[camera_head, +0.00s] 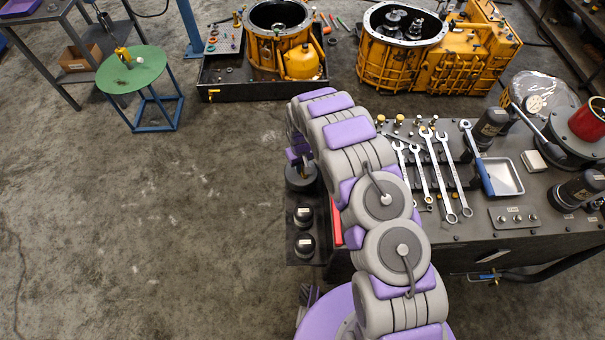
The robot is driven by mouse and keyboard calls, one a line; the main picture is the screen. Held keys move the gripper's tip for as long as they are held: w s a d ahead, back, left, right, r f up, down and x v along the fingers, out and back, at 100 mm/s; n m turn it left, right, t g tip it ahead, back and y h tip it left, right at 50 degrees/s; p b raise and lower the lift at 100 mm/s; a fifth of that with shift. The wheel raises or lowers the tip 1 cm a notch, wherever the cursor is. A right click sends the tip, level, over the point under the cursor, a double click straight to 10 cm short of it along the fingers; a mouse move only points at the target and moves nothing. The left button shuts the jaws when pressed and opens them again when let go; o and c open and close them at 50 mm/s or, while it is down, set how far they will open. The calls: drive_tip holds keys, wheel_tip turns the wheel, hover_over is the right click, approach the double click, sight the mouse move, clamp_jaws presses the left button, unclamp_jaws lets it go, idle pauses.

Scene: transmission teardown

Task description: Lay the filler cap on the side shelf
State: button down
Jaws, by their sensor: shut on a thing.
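My gripper (299,163) hangs at the end of my purple and grey arm, left of the workbench. It is shut on a wide, dark round part, which looks like the filler cap (301,180). The side shelf (322,228) is a narrow dark ledge along the bench's left end. The cap shows over the shelf's far end; whether it touches the shelf or hangs above it I cannot tell. My arm partly hides the fingers and the bench edge.
Two black round-topped items (304,230) with white labels stand on the shelf's nearer part. The workbench (450,235) carries wrenches (424,180), a small tray (507,177) and dark cylinders. Yellow housings (390,65) stand behind. A green stool (133,70) is far left; open floor lies between.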

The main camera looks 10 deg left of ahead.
drive_tip(key=shift+a+f, duration=0.25)
drive_tip(key=shift+f, duration=0.55)
drive_tip(key=f, duration=0.2)
drive_tip(key=d+f+b, duration=0.1)
drive_tip(key=f, duration=0.1)
drive_tip(key=shift+w+d, duration=0.1)
drive_tip(key=shift+r, duration=0.15)
drive_tip(key=shift+a, duration=0.2)
drive_tip(key=c, duration=1.1)
unclamp_jaws()
drive_tip(key=shift+d, duration=0.1)
wheel_tip(320, 180, up, 12)
drive_tip(key=shift+r+p, duration=0.1)
drive_tip(key=shift+p, duration=0.95)
